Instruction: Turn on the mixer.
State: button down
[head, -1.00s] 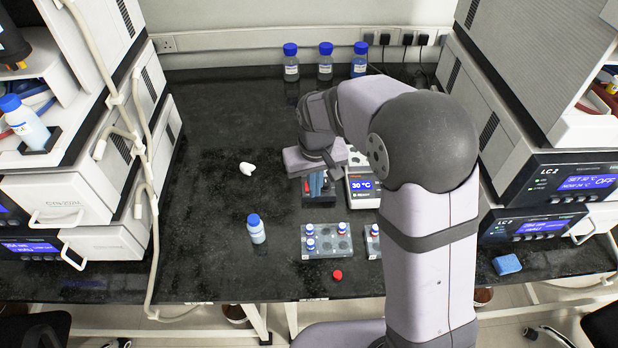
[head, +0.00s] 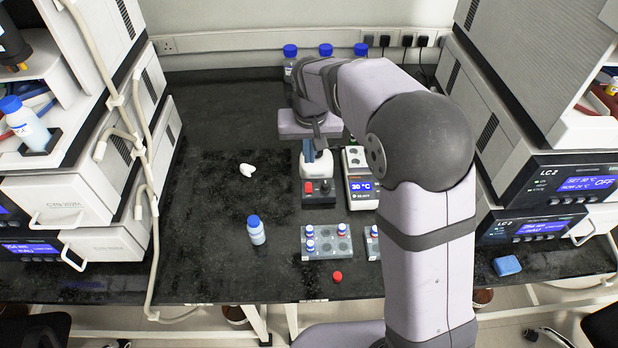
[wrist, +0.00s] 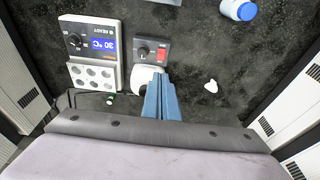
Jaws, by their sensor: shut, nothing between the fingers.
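The mixer is a small unit with a white body (head: 314,170) and a dark front panel with a red switch (head: 309,187) and a black knob (head: 325,187). In the wrist view the red switch (wrist: 161,53) and knob (wrist: 143,50) are both uncovered. I cannot tell the switch's position. My gripper (head: 309,152) has its blue fingers shut and empty, above the back of the white body. Contact with the mixer cannot be told.
A heating block (head: 359,185) reading 30 °C stands close right of the mixer. A vial rack (head: 325,245) is in front, with a red cap (head: 337,277) nearby.

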aim_at(309, 185)
jog(key=p+x, duration=0.3)
jog(key=x, duration=1)
jog(key=shift+w+f, duration=0.1)
jog(key=shift+f, duration=0.25)
jog(key=shift+f, duration=0.1)
jog(key=shift+w+f, duration=0.1)
jog(key=shift+w, duration=0.05)
jog(key=shift+s+f, duration=0.1)
jog(key=shift+s, duration=0.85)
